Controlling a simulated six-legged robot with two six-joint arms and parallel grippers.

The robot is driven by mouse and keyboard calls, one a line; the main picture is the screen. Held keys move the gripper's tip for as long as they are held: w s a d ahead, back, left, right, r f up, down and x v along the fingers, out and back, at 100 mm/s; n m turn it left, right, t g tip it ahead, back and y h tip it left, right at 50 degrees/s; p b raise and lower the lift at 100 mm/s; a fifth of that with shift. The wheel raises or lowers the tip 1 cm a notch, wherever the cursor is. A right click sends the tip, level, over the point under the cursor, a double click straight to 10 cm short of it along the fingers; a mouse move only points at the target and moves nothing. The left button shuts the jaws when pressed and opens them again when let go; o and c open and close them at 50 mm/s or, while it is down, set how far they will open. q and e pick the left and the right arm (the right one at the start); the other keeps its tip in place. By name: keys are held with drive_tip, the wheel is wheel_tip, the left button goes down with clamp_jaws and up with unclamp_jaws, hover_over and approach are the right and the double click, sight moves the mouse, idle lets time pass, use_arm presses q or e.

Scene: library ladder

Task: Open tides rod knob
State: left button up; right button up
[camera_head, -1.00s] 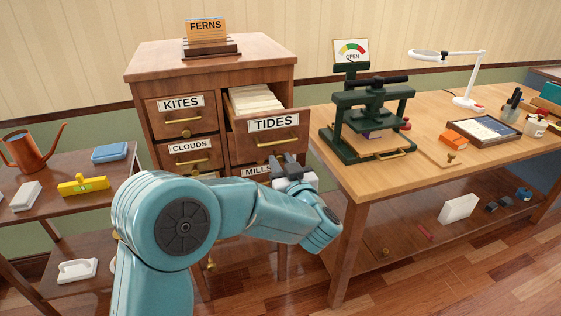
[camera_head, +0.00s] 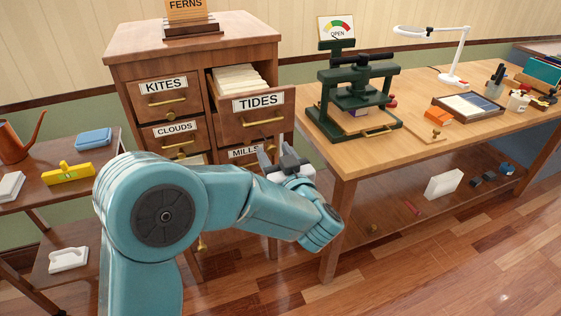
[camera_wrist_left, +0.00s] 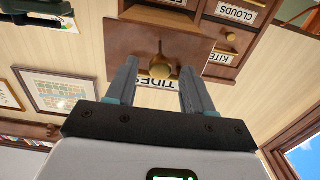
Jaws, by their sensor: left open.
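The TIDES drawer (camera_head: 284,101) is pulled out of the wooden cabinet, with cards inside and a brass handle (camera_head: 264,122) on its front. In the left wrist view, which looks upside down, a round brass knob (camera_wrist_left: 160,70) shows by the TIDES label (camera_wrist_left: 158,82), with a thin stem behind it. My left gripper (camera_head: 278,157) is open and empty, just below the TIDES drawer front. In the wrist view its fingers (camera_wrist_left: 160,88) stand on either side of the knob; whether the knob is within reach of the tips I cannot tell. My right gripper is not in view.
The KITES (camera_head: 165,87) and CLOUDS (camera_head: 172,130) drawers are shut. The MILLS drawer (camera_head: 245,153) is partly hidden by my arm. A workbench (camera_head: 345,162) with a green press (camera_head: 355,100) stands close on the right. A side table (camera_head: 60,190) is on the left.

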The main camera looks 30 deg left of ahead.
use_arm(q)
drive_tip(key=v, duration=1.6)
drive_tip(key=shift+s, duration=0.1)
